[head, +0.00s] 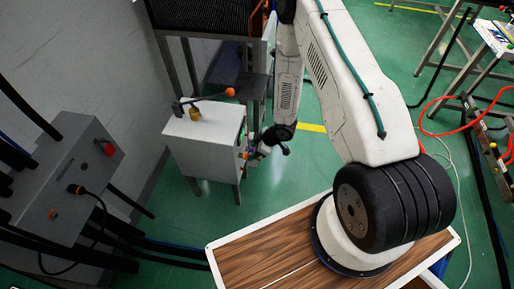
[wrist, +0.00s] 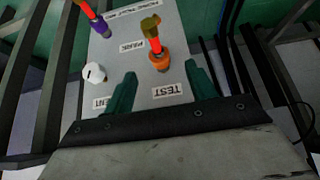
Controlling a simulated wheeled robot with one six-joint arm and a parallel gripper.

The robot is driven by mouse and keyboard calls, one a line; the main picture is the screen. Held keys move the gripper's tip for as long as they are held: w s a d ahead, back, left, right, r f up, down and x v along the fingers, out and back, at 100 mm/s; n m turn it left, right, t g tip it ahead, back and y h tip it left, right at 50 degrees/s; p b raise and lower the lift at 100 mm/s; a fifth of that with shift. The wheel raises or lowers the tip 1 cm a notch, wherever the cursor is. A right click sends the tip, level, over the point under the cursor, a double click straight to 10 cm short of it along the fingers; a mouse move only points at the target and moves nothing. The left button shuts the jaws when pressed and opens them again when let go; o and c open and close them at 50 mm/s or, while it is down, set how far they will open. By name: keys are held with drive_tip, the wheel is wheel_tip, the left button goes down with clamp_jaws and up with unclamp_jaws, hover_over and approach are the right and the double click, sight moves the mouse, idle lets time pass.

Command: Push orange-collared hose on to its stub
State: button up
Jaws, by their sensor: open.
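In the wrist view an orange collar (wrist: 159,62) sits at the panel (wrist: 180,30) above the TEST label, with a short red length and a brass-yellow end rising from it. I cannot tell whether it is fully on a stub. A second red piece with a purple collar (wrist: 101,27) is at the upper left by the PARK side. My gripper (wrist: 160,75) is open, its two green fingers apart on either side of the TEST label, with the orange collar just beyond the fingertips. In the head view my gripper (head: 259,154) is at the right side of the white cabinet (head: 205,145); its fingers are too small to tell.
A white knob (wrist: 95,73) is on the panel left of the fingers. The cabinet top bears a lever with an orange ball (head: 229,91) and a brass knob (head: 195,113). A grey control box (head: 65,180) stands left. A wood-topped table (head: 260,260) is in front.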

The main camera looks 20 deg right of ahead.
sight(249, 155)
drive_tip(key=shift+x, duration=3.35)
clamp_jaws()
drive_tip(key=shift+s+d, duration=0.2)
drive_tip(key=shift+d, duration=0.2)
drive_tip(key=shift+s+d, duration=0.6)
drive_tip(key=shift+d, duration=0.15)
drive_tip(key=shift+s+d, duration=0.55)
drive_tip(key=shift+d, duration=0.2)
